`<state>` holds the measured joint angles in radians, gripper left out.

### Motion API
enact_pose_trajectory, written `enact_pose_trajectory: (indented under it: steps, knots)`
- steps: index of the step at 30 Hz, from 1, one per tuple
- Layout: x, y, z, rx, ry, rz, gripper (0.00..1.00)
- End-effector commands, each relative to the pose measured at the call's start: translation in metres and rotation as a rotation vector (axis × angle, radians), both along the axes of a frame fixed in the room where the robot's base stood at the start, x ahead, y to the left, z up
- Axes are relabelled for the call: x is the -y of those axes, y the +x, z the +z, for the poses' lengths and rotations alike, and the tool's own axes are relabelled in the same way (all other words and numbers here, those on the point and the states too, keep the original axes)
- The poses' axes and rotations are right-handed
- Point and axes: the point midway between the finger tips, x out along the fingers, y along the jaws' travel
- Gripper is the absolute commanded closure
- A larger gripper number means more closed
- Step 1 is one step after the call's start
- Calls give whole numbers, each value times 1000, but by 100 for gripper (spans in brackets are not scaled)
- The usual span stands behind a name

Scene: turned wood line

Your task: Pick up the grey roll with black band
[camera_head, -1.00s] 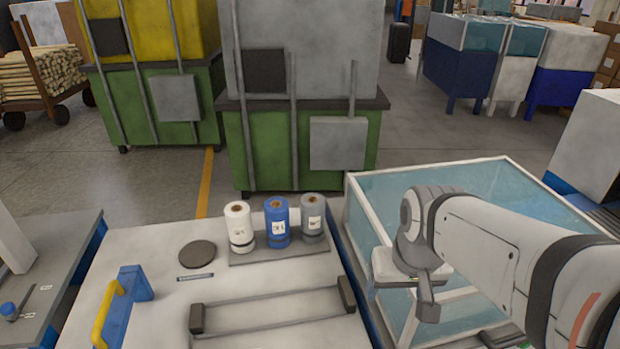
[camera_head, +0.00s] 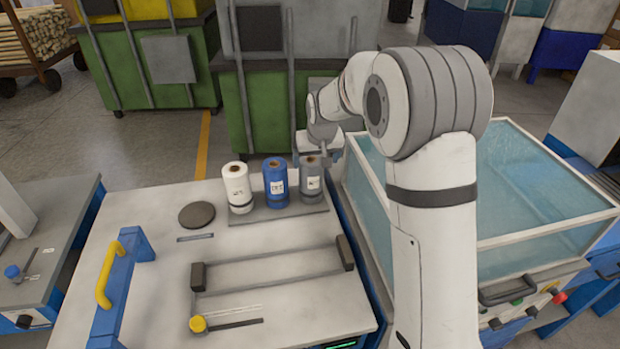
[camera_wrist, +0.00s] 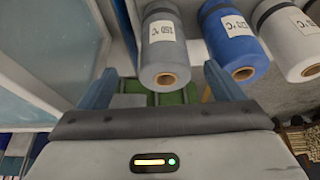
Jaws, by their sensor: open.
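The grey roll with a black band (camera_head: 311,182) stands upright at the right end of a row of three rolls on a grey base plate (camera_head: 290,217). My gripper (camera_head: 322,160) is at its top in the head view, partly covering it. In the wrist view, the grey roll (camera_wrist: 163,50) shows its white label, dark band and brown core. The open fingers of my gripper (camera_wrist: 159,72) appear on either side of its core end, with nothing held. Whether they touch it cannot be told.
The blue roll (camera_head: 276,184) stands close to the grey roll, near one finger in the wrist view. A white roll (camera_head: 237,190) is further left. A glass-walled tank (camera_head: 540,200) stands to the right. A dark disc (camera_head: 197,215) lies on the bench.

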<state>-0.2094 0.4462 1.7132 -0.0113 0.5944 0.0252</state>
Motion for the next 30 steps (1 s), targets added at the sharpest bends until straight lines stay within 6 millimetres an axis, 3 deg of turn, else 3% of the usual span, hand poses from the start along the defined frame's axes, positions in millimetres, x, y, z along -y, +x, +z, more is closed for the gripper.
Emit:
enact_pose_trajectory:
  steps: [22, 30]
  knots:
    - [-15, 42, -67, 3, 0, 6, 12]
    - [-15, 44, -74, 5, 1, 6, 12]
